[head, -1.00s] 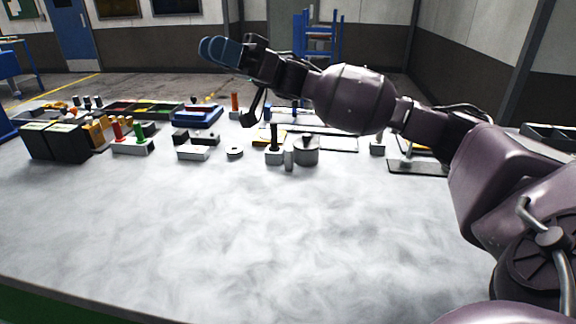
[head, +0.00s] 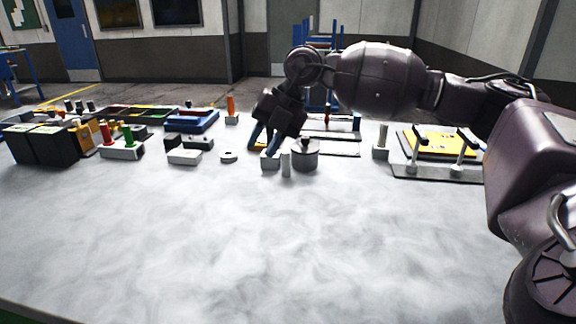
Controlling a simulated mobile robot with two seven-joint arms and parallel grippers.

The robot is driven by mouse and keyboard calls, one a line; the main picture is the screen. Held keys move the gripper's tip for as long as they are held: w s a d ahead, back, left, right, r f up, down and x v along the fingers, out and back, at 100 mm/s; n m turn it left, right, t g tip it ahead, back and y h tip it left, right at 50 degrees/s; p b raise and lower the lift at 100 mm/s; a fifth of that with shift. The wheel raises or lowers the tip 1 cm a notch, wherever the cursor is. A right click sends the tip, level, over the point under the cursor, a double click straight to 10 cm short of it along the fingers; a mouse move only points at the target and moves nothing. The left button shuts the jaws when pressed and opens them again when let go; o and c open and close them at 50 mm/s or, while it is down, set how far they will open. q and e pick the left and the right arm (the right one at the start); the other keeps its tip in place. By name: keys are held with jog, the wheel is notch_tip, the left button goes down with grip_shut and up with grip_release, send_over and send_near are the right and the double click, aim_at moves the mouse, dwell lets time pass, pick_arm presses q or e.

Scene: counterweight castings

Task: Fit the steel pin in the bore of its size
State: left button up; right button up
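My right gripper (head: 263,146) points down with its blue fingers apart, at a pale block (head: 270,162) in the middle of the table. The dark post that stood on this block is hidden behind the gripper, and I cannot tell whether it is between the fingers. A grey upright cylinder (head: 286,164), perhaps the steel pin, stands just right of the block, apart from the fingers. Another grey cylinder (head: 380,140) stands farther right on a small base. No open bore can be made out at this size. My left gripper is not in view.
A round grey knobbed casting (head: 305,156) stands close right of the gripper. A pale ring (head: 229,157), pale block (head: 184,157) and blue tray (head: 192,121) lie left. Black boxes (head: 40,144) stand far left. A yellow-topped fixture (head: 440,144) stands right. The front table is clear.

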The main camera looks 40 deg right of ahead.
aim_at(288, 155)
jog(key=w+d+f+n+h, duration=0.1)
jog(key=d+f+h, duration=0.1)
jog(key=d, duration=0.1)
jog(key=w+d+f+n+t+h, duration=0.1)
jog(key=d+f+h, duration=0.1)
jog(key=d, duration=0.1)
jog(key=w+d+f+n+t+h+b, duration=0.1)
jog(key=d+f+n+h, duration=0.1)
jog(key=d+h, duration=0.1)
jog(key=shift+w+d, duration=0.3)
jog(key=shift+d, duration=0.1)
jog(key=shift+w+f, duration=0.2)
jog(key=shift+w+d+f, duration=0.1)
jog(key=shift+f, duration=0.2)
jog(key=b+x, duration=0.2)
jog(key=x, duration=0.2)
jog(key=shift+f, duration=0.25)
jog(key=shift+w+f, duration=0.1)
grip_shut()
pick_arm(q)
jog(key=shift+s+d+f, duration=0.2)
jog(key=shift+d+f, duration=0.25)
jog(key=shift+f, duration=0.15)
